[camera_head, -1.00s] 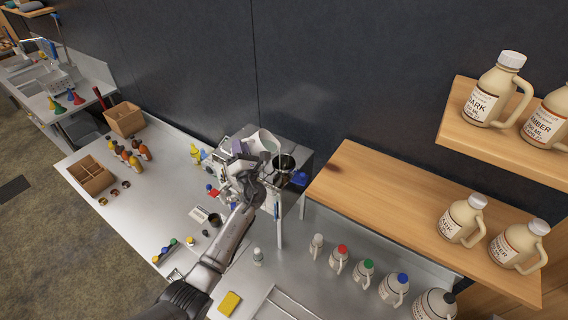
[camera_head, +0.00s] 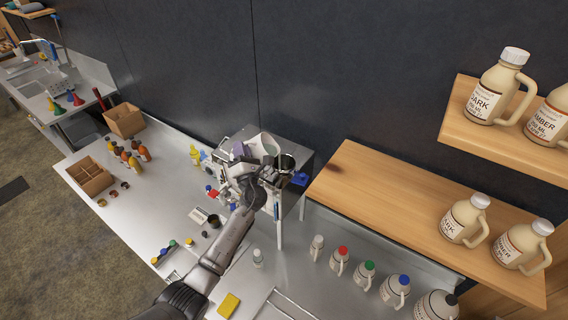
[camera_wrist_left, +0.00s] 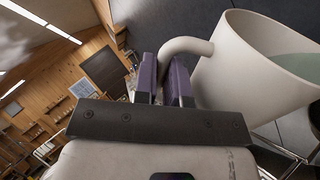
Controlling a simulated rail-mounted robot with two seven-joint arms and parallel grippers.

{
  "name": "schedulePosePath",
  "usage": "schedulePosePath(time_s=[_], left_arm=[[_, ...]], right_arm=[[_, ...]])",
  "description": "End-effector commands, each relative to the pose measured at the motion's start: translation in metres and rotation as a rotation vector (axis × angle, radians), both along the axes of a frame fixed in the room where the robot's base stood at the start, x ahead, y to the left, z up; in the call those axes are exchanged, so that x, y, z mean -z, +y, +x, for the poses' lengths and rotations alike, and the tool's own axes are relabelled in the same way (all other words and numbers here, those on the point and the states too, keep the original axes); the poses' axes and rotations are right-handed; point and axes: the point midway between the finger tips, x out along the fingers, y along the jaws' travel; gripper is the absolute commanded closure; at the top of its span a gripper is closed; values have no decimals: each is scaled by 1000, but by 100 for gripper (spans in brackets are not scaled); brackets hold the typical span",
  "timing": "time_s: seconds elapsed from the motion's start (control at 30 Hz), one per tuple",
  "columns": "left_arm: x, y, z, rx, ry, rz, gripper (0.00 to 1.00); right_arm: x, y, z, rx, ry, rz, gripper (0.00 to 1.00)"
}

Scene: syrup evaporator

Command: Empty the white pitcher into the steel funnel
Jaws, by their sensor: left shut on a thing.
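The white pitcher (camera_head: 259,147) is held up over the metal stand at the back of the bench. My left gripper (camera_head: 238,158) is shut on its handle, with the purple finger pads on either side of the handle in the left wrist view (camera_wrist_left: 166,78). The pitcher's body (camera_wrist_left: 240,75) looks tilted there, with pale greenish liquid (camera_wrist_left: 300,66) inside. The steel funnel (camera_head: 284,163) is close at the pitcher's right, its dark opening facing up. I cannot tell whether the rim is directly over it or whether liquid is flowing. My right gripper is not in view.
A wooden shelf (camera_head: 385,205) with jugs lies right of the stand. Several jugs with coloured caps (camera_head: 363,275) stand below it. Small bottles (camera_head: 140,152) and a divided cardboard box (camera_head: 90,176) are at left. The bench middle (camera_head: 165,205) is mostly clear.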

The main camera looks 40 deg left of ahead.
Motion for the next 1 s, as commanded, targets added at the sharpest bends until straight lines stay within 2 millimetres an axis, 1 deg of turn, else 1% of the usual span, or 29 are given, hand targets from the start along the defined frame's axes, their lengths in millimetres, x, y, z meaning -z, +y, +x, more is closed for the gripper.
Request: schedulePosePath(time_s=[0.33,1.0], left_arm=[[-1,-1,1,-5,6,26,100],[-1,-4,3,-10,24,72,100]], right_arm=[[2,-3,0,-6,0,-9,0],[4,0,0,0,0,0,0]])
